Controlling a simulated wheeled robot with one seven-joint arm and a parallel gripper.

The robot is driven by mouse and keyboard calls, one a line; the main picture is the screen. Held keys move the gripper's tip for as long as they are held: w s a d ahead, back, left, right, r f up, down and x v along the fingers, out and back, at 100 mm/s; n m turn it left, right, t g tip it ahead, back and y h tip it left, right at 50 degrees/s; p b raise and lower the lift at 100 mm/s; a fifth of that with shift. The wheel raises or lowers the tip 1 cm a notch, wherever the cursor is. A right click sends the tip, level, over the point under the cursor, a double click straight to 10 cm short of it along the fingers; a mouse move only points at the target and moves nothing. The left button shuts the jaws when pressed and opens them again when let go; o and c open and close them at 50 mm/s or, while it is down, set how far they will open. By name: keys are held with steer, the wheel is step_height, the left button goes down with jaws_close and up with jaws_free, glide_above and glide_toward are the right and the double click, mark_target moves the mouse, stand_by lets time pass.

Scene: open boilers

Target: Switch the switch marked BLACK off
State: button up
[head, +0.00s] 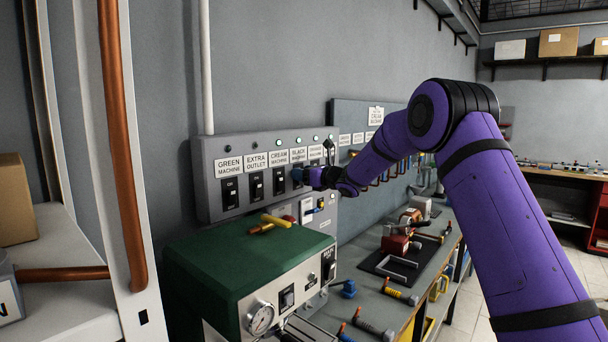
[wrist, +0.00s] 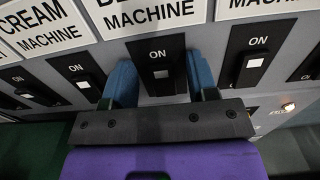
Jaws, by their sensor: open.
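The grey switch panel (head: 210,190) on the wall carries a row of labelled black switches. The label BLACK MACHINE (head: 298,155) is in the head view; its switch there is mostly hidden by my gripper (head: 304,176). In the wrist view that label (wrist: 150,12) is cut off at the top. Below it is the black switch (wrist: 161,72), with ON above a small white square. My gripper (wrist: 160,78) is open, its blue fingers on either side of this switch. Whether they touch the panel I cannot tell.
The CREAM MACHINE switch (head: 279,181) is left of my gripper, and another switch (wrist: 250,62) is close to its right finger. A green-topped machine (head: 225,260) stands below the panel. A workbench (head: 375,300) with tools extends right.

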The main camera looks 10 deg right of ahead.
steer(key=c, duration=0.9)
steer(key=shift+s+d+f+t+y, duration=0.1)
steer(key=shift+f+t+y, duration=0.1)
steer(key=shift+t+y, duration=0.4)
steer(key=shift+s+d+f+t+y, duration=0.15)
steer(key=shift+t+y, duration=0.25)
steer(key=shift+t, duration=0.4)
steer(key=shift+a, duration=0.1)
steer(key=o, duration=0.9)
steer(key=v, duration=1)
steer(key=shift+s+d, duration=0.25)
steer(key=shift+s, duration=0.05)
steer(key=shift+f, duration=0.1)
